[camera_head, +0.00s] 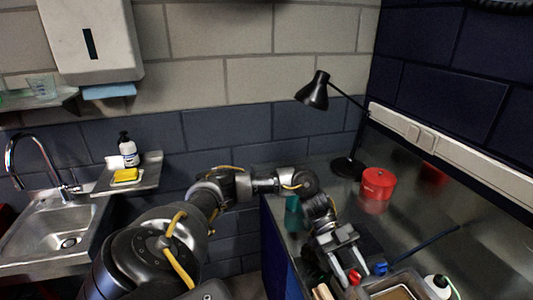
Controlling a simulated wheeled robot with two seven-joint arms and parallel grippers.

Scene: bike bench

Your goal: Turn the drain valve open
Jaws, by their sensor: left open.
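My left gripper (352,268) reaches over the bench at the lower right, pointing down and toward the near edge. It is open, its two pale fingers spread apart. A small red knob-like part (354,276) shows between or just below the fingertips. A small blue part (381,268) shows just right of them. I cannot tell whether either is the drain valve, or whether the fingers touch them. A grey tray or basin (398,283) at the bottom edge is partly cut off. My right gripper is not in view.
On the metal bench (463,258) stand a red canister (377,184), a black desk lamp (315,92) and a white bottle (438,284). A teal object (293,214) is beside my arm. A sink (45,228) is at the left. The bench's right part is mostly clear.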

